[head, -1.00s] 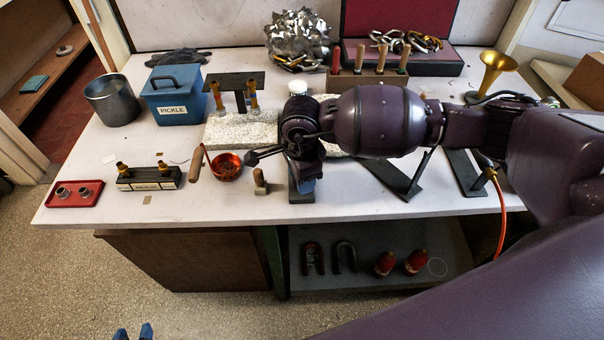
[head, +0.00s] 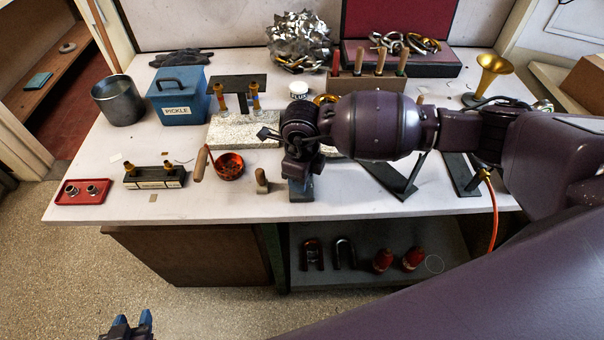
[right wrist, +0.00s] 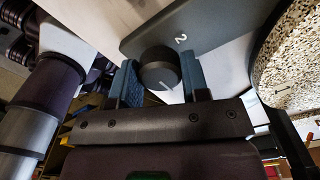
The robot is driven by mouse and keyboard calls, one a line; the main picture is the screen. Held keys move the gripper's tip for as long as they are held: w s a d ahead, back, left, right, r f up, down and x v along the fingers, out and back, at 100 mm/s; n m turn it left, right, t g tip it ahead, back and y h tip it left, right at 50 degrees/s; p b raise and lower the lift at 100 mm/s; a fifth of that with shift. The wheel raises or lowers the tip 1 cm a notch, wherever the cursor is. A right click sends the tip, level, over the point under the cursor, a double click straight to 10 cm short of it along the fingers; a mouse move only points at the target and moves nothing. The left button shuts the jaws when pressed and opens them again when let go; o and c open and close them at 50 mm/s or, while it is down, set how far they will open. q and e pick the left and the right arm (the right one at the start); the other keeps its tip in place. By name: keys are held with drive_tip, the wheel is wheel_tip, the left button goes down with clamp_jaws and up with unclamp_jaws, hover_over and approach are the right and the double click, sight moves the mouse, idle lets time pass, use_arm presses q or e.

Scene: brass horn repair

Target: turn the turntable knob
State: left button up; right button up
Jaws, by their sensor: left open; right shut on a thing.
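The turntable knob (right wrist: 158,70) is a dark round knob with a white line, on a grey panel (right wrist: 205,30) marked "2" in the right wrist view. My right gripper (right wrist: 160,82) has its blue fingers closed on either side of the knob. In the head view my right gripper (head: 299,186) is at the bench's front edge, and the knob is hidden there. The speckled round turntable top (right wrist: 292,75), with a "1" mark, is at the right of the wrist view. My left gripper (head: 132,325) is open and empty at the bottom left, away from the bench.
The white bench (head: 110,205) also holds a copper pan (head: 230,166), a wooden-handled stamp (head: 261,181), a black stand (head: 155,180), a red tray (head: 82,197) and a blue pickle box (head: 180,96). A speckled slab (head: 235,133) lies behind. My right arm covers much of the bench's right half.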

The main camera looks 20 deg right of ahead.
drive_tip(key=shift+m, duration=0.3)
drive_tip(key=o, duration=0.9)
drive_tip(key=shift+o, duration=0.2)
wheel_tip(320, 180, up, 11)
drive_tip(key=shift+f, duration=0.1)
